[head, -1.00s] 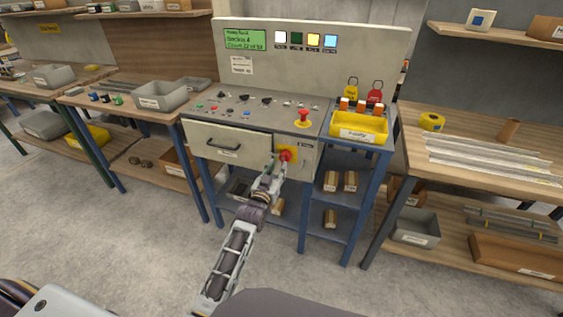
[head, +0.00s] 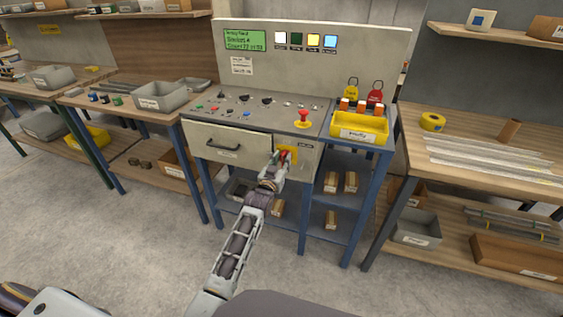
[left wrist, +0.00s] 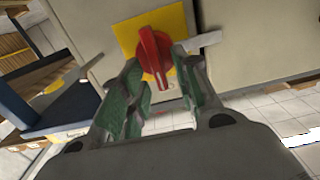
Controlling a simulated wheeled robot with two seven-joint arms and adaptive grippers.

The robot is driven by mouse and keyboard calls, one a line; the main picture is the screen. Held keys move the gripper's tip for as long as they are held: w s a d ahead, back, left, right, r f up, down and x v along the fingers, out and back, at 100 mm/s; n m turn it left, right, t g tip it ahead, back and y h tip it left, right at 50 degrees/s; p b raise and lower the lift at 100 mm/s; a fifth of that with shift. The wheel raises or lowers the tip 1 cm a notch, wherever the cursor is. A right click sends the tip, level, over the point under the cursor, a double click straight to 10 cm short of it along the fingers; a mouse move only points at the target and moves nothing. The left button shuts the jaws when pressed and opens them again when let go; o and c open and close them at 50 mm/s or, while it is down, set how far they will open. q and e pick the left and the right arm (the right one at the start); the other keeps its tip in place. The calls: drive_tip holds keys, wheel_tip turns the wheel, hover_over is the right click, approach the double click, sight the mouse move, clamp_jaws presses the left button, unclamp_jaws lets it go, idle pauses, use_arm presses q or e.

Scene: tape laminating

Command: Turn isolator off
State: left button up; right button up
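The isolator is a red rotary handle (head: 284,155) on a yellow plate (head: 292,152), on the front of the grey control bench, right of the drawer. In the left wrist view the red handle (left wrist: 154,55) stands nearly upright, leaning slightly, on its yellow plate (left wrist: 125,35). My left gripper (head: 279,162) is at the handle. In the left wrist view its green-padded fingers (left wrist: 158,70) stand apart, one on each side of the handle's lower part. Some gap seems to show, but contact is hard to judge. My right gripper is not in view.
A red emergency button (head: 304,117) sits on the bench top above. A yellow bin (head: 360,133) stands at the bench's right end, with red and yellow lockout tags behind it. The drawer (head: 228,146) is left of the isolator. Side tables flank the bench.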

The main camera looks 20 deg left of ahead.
use_arm(q)
drive_tip(key=shift+c, duration=0.5)
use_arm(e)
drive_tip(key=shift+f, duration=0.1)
use_arm(q)
clamp_jaws()
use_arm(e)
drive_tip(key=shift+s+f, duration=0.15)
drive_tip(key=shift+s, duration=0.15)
